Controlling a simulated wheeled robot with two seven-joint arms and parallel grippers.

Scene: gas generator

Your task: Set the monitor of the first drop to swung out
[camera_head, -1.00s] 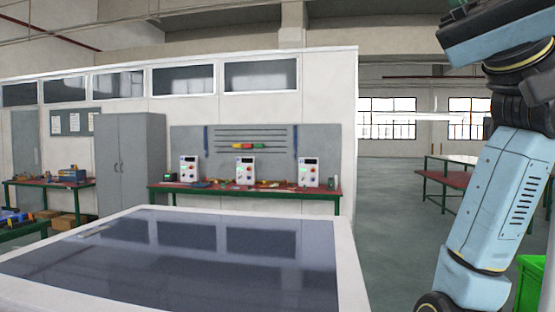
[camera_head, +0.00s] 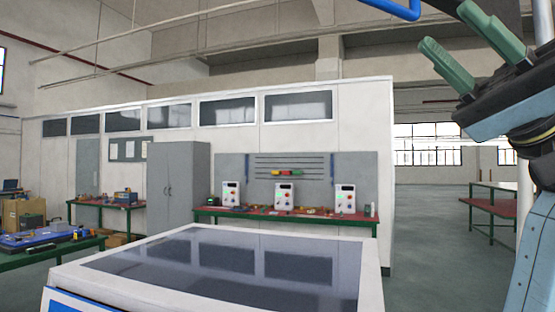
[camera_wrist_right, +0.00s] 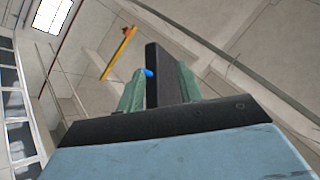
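My right gripper (camera_head: 446,27) is raised at the upper right of the head view. Its two green fingers are apart with nothing visible held between them. In the right wrist view the fingers (camera_wrist_right: 160,85) point at a dark flat bar (camera_wrist_right: 170,72) that shows between them; I cannot tell whether they touch it. A small blue tip (camera_wrist_right: 148,72) shows beside it. No monitor or drop is clearly identifiable. My left gripper is not in view.
A large white-framed dark panel (camera_head: 230,262) fills the front middle. Behind it stand a red-topped bench (camera_head: 285,216) with white control boxes (camera_head: 284,197) and a grey cabinet (camera_head: 178,190). Another table (camera_head: 498,207) stands at the right. Open floor (camera_head: 432,250) lies between.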

